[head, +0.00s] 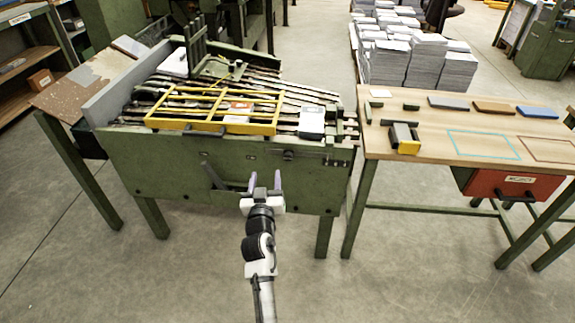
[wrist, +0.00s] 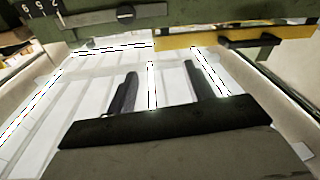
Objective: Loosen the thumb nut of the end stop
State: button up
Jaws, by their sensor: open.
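My gripper (head: 265,182) is open and empty in front of the green machine's front panel (head: 150,165). In the wrist view its two dark fingers (wrist: 158,75) stand apart with nothing between them. A small dark fitting with a round part (head: 288,155) sits on the front panel, above and right of my gripper. I cannot tell whether it is the end stop's thumb nut. In the wrist view a green bar with white scale figures (wrist: 40,8) crosses the top left. A dark handle-like part (wrist: 250,42) is at the upper right. No thumb nut is clearly recognisable.
A yellow guard frame (head: 192,125) lies over the machine's slatted bed. A dark lever (head: 213,175) projects from the front panel left of my gripper. A wooden table (head: 460,125) with small blocks stands at the right. The floor in front (head: 400,280) is clear.

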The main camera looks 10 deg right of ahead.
aim_at(288, 158)
jog(key=d+f+g+h, duration=0.1)
jog(key=d+f, duration=0.4)
jog(key=shift+m, duration=0.4)
jog(key=p+x, duration=0.1)
jog(key=x, duration=0.5)
jog(key=p+x, duration=0.1)
jog(key=x, duration=0.5)
jog(key=shift+w+d+r, duration=0.1)
jog(key=shift+w+r, duration=0.05)
jog(key=shift+r, duration=0.05)
jog(key=shift+c, duration=0.2)
jog(key=c, duration=0.9)
